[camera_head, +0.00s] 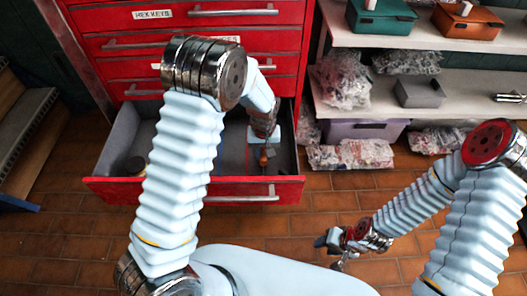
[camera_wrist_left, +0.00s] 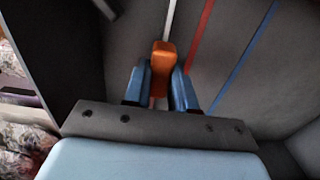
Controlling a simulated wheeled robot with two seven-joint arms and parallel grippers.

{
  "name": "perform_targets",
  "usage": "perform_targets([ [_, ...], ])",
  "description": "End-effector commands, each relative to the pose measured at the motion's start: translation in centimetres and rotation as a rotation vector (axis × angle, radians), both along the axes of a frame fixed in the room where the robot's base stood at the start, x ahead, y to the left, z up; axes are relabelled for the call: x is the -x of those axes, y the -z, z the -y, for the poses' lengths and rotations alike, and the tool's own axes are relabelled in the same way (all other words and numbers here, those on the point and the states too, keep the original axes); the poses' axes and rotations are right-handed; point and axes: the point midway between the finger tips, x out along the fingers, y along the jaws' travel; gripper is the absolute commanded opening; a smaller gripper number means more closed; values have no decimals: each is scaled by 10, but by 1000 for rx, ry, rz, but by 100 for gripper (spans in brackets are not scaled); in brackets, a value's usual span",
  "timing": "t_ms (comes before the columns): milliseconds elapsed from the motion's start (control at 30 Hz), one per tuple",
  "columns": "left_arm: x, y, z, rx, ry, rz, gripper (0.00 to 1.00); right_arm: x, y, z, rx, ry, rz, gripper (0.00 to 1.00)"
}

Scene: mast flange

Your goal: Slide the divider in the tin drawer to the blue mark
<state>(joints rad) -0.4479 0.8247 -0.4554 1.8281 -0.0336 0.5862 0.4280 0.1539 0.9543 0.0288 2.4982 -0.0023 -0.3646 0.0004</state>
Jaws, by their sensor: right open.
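The tin drawer (camera_head: 128,190) is pulled out of the red cabinet. My left gripper (camera_head: 263,150) reaches down into its right part. In the left wrist view, the fingers of my left gripper (camera_wrist_left: 160,82) are shut on the divider's orange handle (camera_wrist_left: 162,55), which also shows in the head view (camera_head: 264,160). The divider's body is mostly hidden; a thin pale strip lines up with the handle. On the drawer floor, a red line (camera_wrist_left: 197,45) and, further right, the blue mark (camera_wrist_left: 248,52) run apart from the handle. My right gripper (camera_head: 330,251) is open and empty above the floor.
Shelves (camera_head: 452,112) at the right hold bagged goods, a grey box (camera_head: 420,92) and green and orange boxes. A grey-and-blue stand (camera_head: 22,125) is at the left.

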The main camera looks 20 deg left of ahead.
Motion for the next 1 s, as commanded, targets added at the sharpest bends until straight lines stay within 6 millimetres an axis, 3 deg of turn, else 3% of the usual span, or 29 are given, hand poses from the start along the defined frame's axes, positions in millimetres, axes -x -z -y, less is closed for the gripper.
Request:
perform_targets([
  [33, 0, 0, 0, 0, 0, 0, 10, 0, 0, 0, 0, 0, 0, 43],
  [100, 0, 0, 0, 0, 0, 0, 0, 0, 0, 0, 0, 0, 0, 43],
  [500, 3, 0, -9, 0, -4, -1, 0, 0, 1, 0, 0, 0, 0, 43],
  [667, 10, 0, -36, 0, -6, 0, 0, 0, 3, 0, 0, 0, 0, 43],
  [1000, 33, 0, -115, 0, -6, 1, 0, 0, 9, 1, 1, 2, 0, 43],
])
